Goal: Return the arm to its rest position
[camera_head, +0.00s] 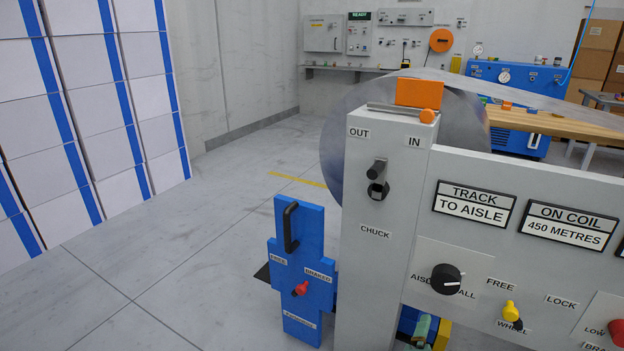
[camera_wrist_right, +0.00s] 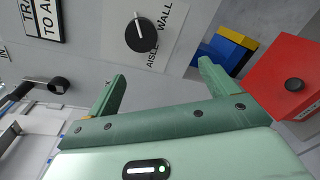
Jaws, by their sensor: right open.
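My right gripper (camera_wrist_right: 163,70) shows in the right wrist view with its two green fingers spread apart and nothing between them. Past the fingers is the grey machine panel with the black AISLE/WALL knob (camera_wrist_right: 139,34). That knob also shows in the head view (camera_head: 446,279). In the head view only a small green piece, which looks like my right gripper, shows at the bottom, low beside the grey machine post (camera_head: 380,250). The rest of my right arm is hidden or out of view. My left gripper is in neither view.
A blue stand (camera_head: 303,260) with a black handle and a red lever is left of the post. A yellow lever (camera_head: 511,311) and red button (camera_head: 617,331) are on the panel. White stacked boxes (camera_head: 90,110) line the left. The floor (camera_head: 190,260) between is clear.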

